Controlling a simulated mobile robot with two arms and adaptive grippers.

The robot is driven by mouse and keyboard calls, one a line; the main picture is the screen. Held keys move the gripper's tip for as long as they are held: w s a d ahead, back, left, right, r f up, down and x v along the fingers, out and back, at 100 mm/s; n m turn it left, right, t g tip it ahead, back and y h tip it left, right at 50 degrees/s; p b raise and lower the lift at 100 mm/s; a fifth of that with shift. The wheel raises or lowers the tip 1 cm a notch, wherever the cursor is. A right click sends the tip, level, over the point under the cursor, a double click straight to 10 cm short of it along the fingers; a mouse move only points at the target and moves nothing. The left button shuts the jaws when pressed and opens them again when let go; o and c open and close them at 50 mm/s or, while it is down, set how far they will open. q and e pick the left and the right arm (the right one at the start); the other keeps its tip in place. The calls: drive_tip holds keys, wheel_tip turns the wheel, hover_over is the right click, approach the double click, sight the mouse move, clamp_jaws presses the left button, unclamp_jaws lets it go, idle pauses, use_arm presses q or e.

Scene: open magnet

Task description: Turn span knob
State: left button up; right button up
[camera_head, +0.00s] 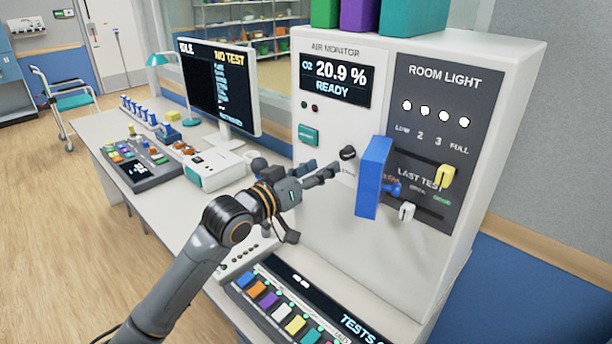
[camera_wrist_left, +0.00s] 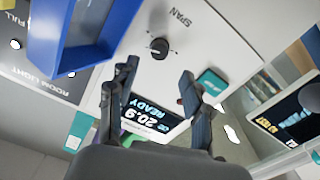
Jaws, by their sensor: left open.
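The span knob (camera_head: 347,153) is a small black round knob on the white front of the air monitor cabinet (camera_head: 420,60), below the "20.9 % READY" display (camera_head: 338,78). In the left wrist view the knob (camera_wrist_left: 159,47) sits under the word SPAN, ahead of the fingertips and apart from them. My left gripper (camera_head: 325,172) reaches in from the left, just left of and below the knob in the head view. Its two fingers (camera_wrist_left: 160,78) are spread with nothing between them. My right gripper is not in view.
A blue block-like part (camera_head: 373,178) juts from the panel right of the knob. A teal button (camera_head: 308,135) is to its left. Yellow (camera_head: 445,176) and white (camera_head: 406,212) sliders sit further right. A monitor (camera_head: 222,85) and control boxes (camera_head: 212,165) stand on the desk at left.

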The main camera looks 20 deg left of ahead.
use_arm(q)
drive_tip(key=shift+v, duration=2.1)
